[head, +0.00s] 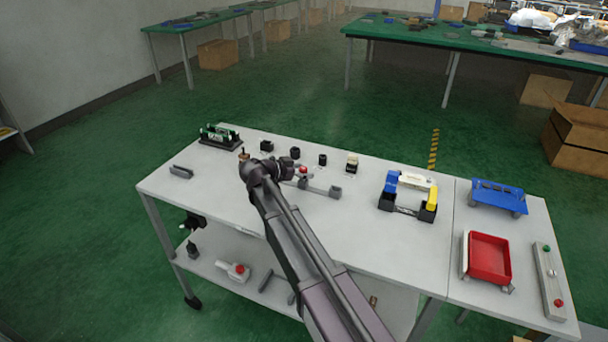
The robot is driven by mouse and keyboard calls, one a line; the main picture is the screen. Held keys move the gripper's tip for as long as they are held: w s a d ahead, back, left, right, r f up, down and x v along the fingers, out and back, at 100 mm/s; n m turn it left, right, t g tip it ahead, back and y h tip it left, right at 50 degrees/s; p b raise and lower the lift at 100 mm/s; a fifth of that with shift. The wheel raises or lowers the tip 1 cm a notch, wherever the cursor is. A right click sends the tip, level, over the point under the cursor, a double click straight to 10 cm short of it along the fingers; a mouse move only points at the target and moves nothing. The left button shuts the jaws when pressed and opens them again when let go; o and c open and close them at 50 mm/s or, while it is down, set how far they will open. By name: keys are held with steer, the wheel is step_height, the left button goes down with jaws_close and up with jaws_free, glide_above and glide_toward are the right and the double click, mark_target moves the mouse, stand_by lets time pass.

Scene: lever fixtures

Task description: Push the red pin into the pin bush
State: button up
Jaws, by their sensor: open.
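A small red-topped part (303,170), which looks like the red pin, shows just right of my arm's end. It is by a low grey fixture (319,187) whose right end carries a raised block (335,191). I cannot tell which part is the pin bush. My gripper (291,172) is open at the wrist end, close to the left of the red part. Its fingers are small and dark, and I cannot tell whether they touch it. My arm hides the left part of the fixture and the table under it.
The grey table also bears a green-and-black fixture (220,136), several small dark blocks along the back, a blue-and-yellow fixture (408,196), a red tray (488,260), a blue stand (498,196) and a button panel (549,281). The front middle is fairly clear.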

mark_target(303, 168)
jaws_close()
steer(key=shift+r, duration=0.2)
step_height(303, 168, up, 2)
steer(key=shift+r+p, duration=0.1)
steer(key=shift+p, duration=1.15)
steer(key=shift+r+p, duration=0.8)
steer(key=shift+p, duration=0.05)
steer(key=s+a, duration=0.2)
steer(key=s, duration=1.3)
steer(key=shift+s+a+r+p, duration=0.35)
steer(key=shift+s+r+p, duration=0.05)
steer(key=shift+r, duration=0.05)
